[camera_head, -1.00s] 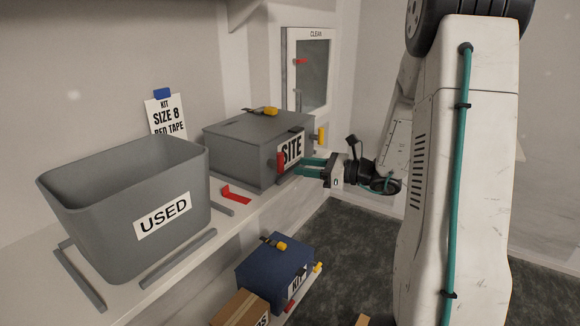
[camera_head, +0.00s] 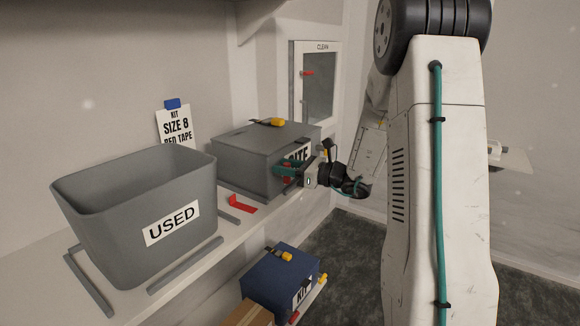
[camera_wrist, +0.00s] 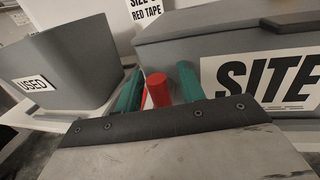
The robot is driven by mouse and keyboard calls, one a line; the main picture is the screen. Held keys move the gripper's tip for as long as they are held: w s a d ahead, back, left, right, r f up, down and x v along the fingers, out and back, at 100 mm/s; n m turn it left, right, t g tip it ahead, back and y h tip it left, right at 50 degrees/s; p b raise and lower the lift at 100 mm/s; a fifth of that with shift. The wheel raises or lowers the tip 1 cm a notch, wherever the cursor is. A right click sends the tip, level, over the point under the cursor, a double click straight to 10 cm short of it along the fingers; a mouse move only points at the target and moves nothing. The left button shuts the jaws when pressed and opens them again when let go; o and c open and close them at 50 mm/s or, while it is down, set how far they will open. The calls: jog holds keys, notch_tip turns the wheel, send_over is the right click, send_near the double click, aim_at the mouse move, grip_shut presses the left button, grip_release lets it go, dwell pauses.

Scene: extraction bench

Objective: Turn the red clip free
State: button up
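The red clip (camera_wrist: 158,89) shows in the wrist view as an upright red knob between the two teal fingers of my gripper (camera_wrist: 160,88). It is at the front left of the grey SITE box (camera_head: 262,152). My gripper (camera_head: 282,172) is open, with a finger on either side of the knob and narrow gaps that look free. In the head view my fingers mostly hide the clip. A second piece of red shows behind the knob in the wrist view; I cannot tell whether it joins the clip.
The grey USED bin (camera_head: 130,215) stands left on the bench. A red angled piece (camera_head: 241,204) lies between bin and box. A yellow clip (camera_head: 277,122) sits on the box top. A blue KIT box (camera_head: 280,275) and a cardboard box (camera_head: 245,314) are lower down.

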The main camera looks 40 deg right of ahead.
aim_at(270, 178)
grip_shut()
jog(key=c, duration=0.8)
grip_release()
jog(key=shift+s+d, duration=0.1)
jog(key=shift+d, duration=0.35)
jog(key=shift+a, duration=0.45)
grip_shut()
jog(key=n, duration=0.2)
jog(key=a+n+h, duration=0.1)
jog(key=n, duration=0.2)
jog(key=a+n+g, duration=0.1)
jog(key=n, duration=0.2)
jog(key=shift+s+f+h, duration=0.25)
jog(key=shift+f+h, duration=0.05)
jog(key=shift+f, duration=0.05)
jog(key=n, duration=0.2)
jog(key=f+n, duration=0.1)
jog(key=shift+s+a+n+h, duration=0.15)
jog(key=shift+a+n+h, duration=0.15)
jog(key=shift+n+h, duration=0.1)
jog(key=n, duration=0.2)
jog(key=f+n+h, duration=0.1)
jog(key=shift+n, duration=0.4)
